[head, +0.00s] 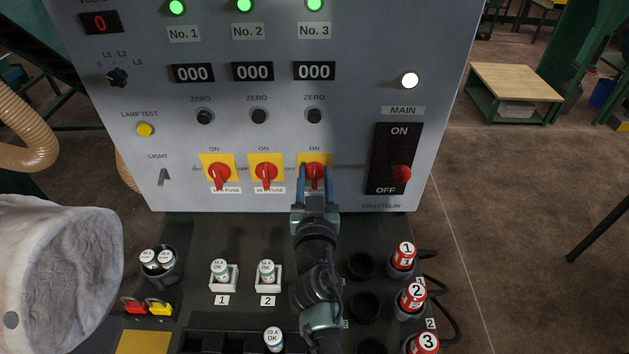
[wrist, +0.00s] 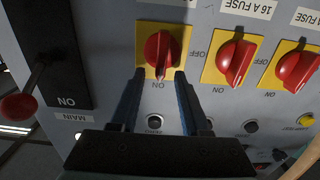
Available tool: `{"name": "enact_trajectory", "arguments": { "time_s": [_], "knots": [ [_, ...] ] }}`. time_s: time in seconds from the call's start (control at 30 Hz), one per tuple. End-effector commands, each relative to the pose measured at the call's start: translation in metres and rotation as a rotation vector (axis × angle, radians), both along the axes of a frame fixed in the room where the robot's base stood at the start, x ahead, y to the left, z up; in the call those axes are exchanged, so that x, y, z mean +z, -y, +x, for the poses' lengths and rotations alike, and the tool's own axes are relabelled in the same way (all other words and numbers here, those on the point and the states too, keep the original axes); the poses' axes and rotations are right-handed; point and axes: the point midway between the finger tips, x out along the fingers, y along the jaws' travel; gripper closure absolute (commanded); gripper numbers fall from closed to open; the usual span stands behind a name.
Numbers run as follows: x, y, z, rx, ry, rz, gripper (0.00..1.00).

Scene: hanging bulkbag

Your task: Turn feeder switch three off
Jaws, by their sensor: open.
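Feeder switch three (head: 314,169) is a red rotary knob on a yellow plate, under the No. 3 column of the grey panel. Its grip ridge looks upright, in line with the ON mark. It also shows upside down in the wrist view (wrist: 162,53), at the left of the row of red knobs. My gripper (head: 316,174) is open, and its two blue fingers point at the panel, one on each side of this knob. In the wrist view the fingertips (wrist: 159,74) lie at the plate's ON edge. I cannot tell whether they touch the knob.
Feeder switches one (head: 219,173) and two (head: 265,173) sit close to the left, with fuse labels below. The black MAIN switch (head: 397,150) is to the right. Fuse holders and numbered red plugs (head: 404,256) stand on the dark console below. Green lamps (head: 244,6) are lit above.

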Motion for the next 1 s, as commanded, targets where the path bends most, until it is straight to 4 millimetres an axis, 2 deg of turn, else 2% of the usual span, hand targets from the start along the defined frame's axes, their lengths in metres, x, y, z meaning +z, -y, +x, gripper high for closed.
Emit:
{"name": "enact_trajectory", "arguments": {
  "time_s": [0.2,0.47,0.7,0.73,1.0],
  "knots": [
    [0.0009,-0.0001,0.01,-0.001,0.001,0.0,0.54],
    [0.0013,0.0001,0.0103,-0.002,0.001,0.001,0.54],
    [0.0008,0.0,0.0101,-0.001,0.001,0.001,0.97],
    [0.0006,0.0,0.0101,-0.001,0.0,0.001,1.0],
    [-0.0022,-0.0001,0.0097,-0.003,-0.005,0.002,1.0]
  ]
}}
